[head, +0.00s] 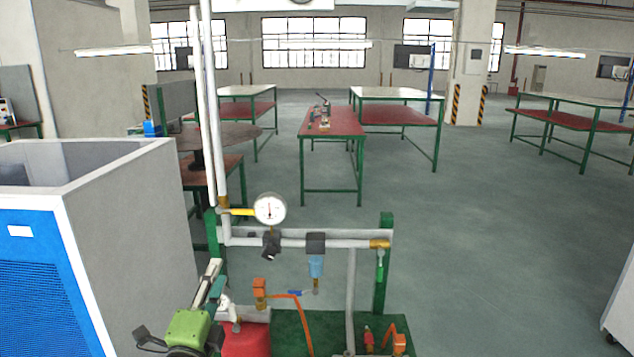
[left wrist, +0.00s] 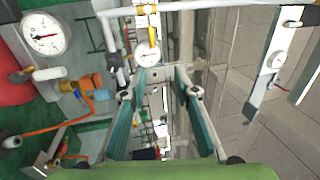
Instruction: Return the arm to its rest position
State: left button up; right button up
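My left gripper (head: 214,272) is at the lower left of the head view, in front of the pipe stand, with its green body lowest and its fingers pointing up and away. In the left wrist view, its two teal fingers (left wrist: 161,74) are spread apart with nothing between them. A pressure gauge (head: 270,208) on the grey pipe frame (head: 335,242) stands beyond the gripper. In the left wrist view, a gauge (left wrist: 43,33) is at the upper left, and another shows beyond the fingertips. My right gripper is not in view.
A grey and blue cabinet (head: 130,215) stands close on the left. A red object (head: 246,340) and orange hoses (head: 303,318) are low by the gripper. Two tall white pipes rise behind it. Workbenches (head: 333,122) stand farther back, with open floor (head: 500,250) at right.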

pick_arm(q)
notch_tip(320, 180, down, 27)
jog(key=s+a+n+g+y, duration=0.1)
jog(key=s+a+n+g, duration=0.25)
jog(key=g, duration=0.25)
jog(key=s+f+n+g, duration=0.2)
jog(key=s+f, duration=0.4)
jog(key=f, duration=0.5)
jog(key=s+f+n+g, duration=0.25)
jog(key=s+f, duration=0.35)
jog(key=f, duration=0.5)
jog(key=s+f+n+g, duration=0.2)
jog(key=s+f, duration=0.6)
jog(key=s, duration=0.2)
jog(key=s+f+n+g, duration=0.3)
jog(key=s+f, duration=0.5)
jog(key=s, duration=0.3)
jog(key=s+f+n+g, duration=0.1)
jog(key=s+f+g, duration=0.1)
jog(key=s, duration=0.9)
jog(key=s+d+f+n+g, duration=0.1)
jog(key=s+f, duration=0.3)
jog(key=s, duration=0.7)
jog(key=shift+n+g, duration=0.35)
jog(key=shift+n, duration=0.25)
